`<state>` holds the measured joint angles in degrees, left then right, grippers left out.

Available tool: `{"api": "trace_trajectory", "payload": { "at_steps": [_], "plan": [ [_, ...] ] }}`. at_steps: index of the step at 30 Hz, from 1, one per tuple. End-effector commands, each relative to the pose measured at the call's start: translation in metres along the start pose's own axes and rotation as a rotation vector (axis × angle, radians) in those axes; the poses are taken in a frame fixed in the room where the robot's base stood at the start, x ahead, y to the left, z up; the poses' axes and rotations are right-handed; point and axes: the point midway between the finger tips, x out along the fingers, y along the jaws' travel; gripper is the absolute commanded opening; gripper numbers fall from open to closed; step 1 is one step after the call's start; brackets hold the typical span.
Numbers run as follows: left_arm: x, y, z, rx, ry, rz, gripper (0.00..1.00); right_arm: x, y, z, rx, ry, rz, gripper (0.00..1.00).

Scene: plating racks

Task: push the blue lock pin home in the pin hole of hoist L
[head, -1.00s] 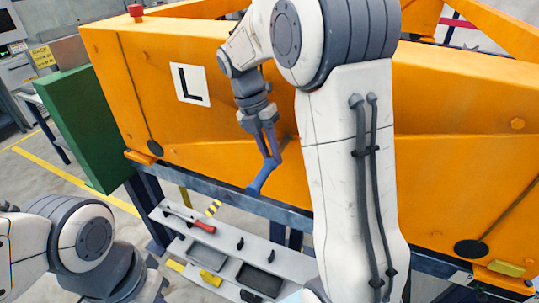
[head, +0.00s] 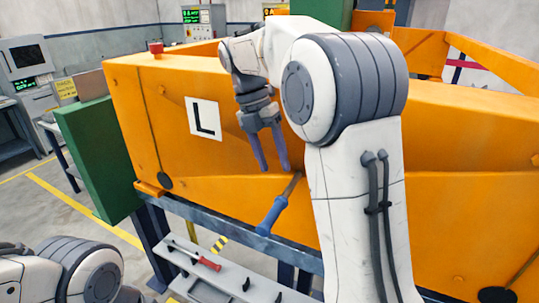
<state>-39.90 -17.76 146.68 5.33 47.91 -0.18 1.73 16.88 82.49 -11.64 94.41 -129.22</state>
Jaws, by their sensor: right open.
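The blue lock pin (head: 272,214) has a blue handle and a thin brown-grey shaft. It slants in front of the orange side panel of hoist L (head: 160,110), which bears a white sign with a black L (head: 204,118). The shaft's upper end meets the panel close to my right arm. I cannot tell how deep it sits, and the pin hole does not show. My right gripper (head: 274,169) points down above the handle, its two blue-violet fingers spread and empty, apart from the handle. My left gripper is out of view.
A blue-grey rail (head: 215,228) runs below the panel. A grey shelf (head: 225,278) below it holds a red-handled screwdriver (head: 205,262). A green block (head: 100,160) stands at the left end. A red knob (head: 155,47) sits on the panel's top. My right arm hides the panel's middle.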

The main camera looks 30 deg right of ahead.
Motion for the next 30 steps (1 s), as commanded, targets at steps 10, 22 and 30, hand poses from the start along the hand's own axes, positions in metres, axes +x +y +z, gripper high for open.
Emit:
{"api": "trace_trajectory", "payload": {
  "at_steps": [10,22,30],
  "plan": [
    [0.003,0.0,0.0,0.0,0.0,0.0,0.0,-0.026,0.0,0.0,-0.001,0.0,-0.001,0.56],
    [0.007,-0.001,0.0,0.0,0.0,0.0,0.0,-0.022,0.004,-0.005,0.016,-0.003,0.005,0.0],
    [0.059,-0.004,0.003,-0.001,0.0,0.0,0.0,0.052,0.048,-0.084,0.331,-0.012,0.105,0.0]
  ]
}}
